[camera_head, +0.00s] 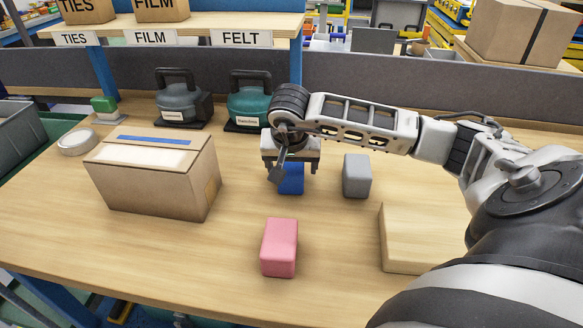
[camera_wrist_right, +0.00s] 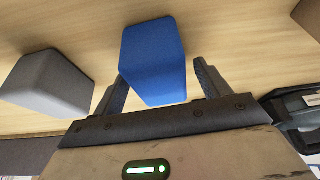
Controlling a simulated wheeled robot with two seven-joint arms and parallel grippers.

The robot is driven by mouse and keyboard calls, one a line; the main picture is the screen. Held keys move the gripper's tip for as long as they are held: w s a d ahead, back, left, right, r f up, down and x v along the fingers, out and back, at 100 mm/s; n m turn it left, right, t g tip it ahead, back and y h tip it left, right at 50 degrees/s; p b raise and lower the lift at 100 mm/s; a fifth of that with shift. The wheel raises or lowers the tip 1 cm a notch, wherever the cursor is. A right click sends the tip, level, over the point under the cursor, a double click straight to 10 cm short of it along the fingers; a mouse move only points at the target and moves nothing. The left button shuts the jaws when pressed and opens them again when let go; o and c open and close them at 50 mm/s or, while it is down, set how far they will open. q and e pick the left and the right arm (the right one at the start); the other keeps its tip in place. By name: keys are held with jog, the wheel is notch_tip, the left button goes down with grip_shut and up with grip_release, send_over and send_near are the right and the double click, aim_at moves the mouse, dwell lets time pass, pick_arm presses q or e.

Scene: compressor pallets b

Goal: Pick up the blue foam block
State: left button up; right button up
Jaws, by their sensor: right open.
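The blue foam block (camera_head: 292,180) stands on the wooden table, partly hidden behind my right gripper (camera_head: 290,172) in the head view. In the right wrist view the blue foam block (camera_wrist_right: 153,60) lies between the two open fingers of my right gripper (camera_wrist_right: 160,85). A gap shows on the right side of the block; at the left finger I cannot tell whether it touches. My left gripper is not in view.
A grey block (camera_head: 357,175) stands just right of the blue one, and a pink block (camera_head: 279,247) is nearer the front. A cardboard box (camera_head: 150,178) stands left. A wooden block (camera_head: 405,240) lies right. Two dark-handled machines (camera_head: 249,102) (camera_head: 182,102) stand behind.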

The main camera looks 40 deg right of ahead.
jog(key=shift+x, duration=0.8)
jog(key=c, duration=1)
jog(key=shift+c, duration=0.2)
jog(key=shift+r, duration=0.15)
